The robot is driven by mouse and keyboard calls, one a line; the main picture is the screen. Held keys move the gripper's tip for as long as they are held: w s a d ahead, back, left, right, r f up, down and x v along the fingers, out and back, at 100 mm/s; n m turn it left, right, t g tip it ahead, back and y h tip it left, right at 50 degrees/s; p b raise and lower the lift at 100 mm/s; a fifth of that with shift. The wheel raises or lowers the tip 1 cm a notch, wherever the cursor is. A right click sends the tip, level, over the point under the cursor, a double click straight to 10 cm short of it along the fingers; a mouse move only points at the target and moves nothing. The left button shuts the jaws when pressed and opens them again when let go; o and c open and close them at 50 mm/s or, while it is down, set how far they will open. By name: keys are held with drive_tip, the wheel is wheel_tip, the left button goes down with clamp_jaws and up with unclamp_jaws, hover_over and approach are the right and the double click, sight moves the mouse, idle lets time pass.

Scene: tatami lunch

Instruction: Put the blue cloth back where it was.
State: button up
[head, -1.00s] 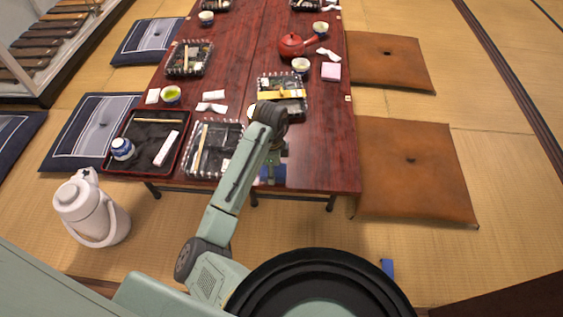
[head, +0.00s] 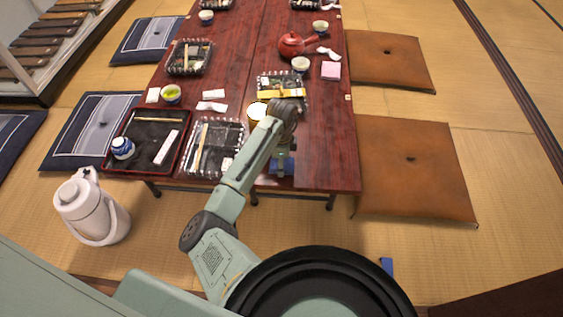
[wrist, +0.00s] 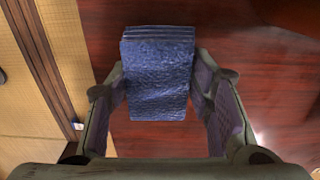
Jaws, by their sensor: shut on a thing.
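The blue cloth (wrist: 158,75) is a folded, textured rectangle between the two fingers of my gripper (wrist: 160,85) in the wrist view. The fingers are shut on its left and right sides. In the head view my gripper (head: 282,165) is over the near edge of the dark red table (head: 325,150), and a little of the blue cloth (head: 289,167) shows beside it. My arm hides part of the view there. I cannot tell whether the cloth touches the tabletop.
A red teapot (head: 291,44) stands farther back. The table's near right corner is clear. A white jug (head: 90,210) stands on the floor.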

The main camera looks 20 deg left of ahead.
drive_tip(key=shift+f, duration=0.2)
drive_tip(key=o, duration=1.1)
drive_tip(key=shift+r, duration=0.1)
drive_tip(key=shift+o, duration=0.2)
wheel_tip(320, 180, up, 12)
drive_tip(key=shift+r, duration=0.2)
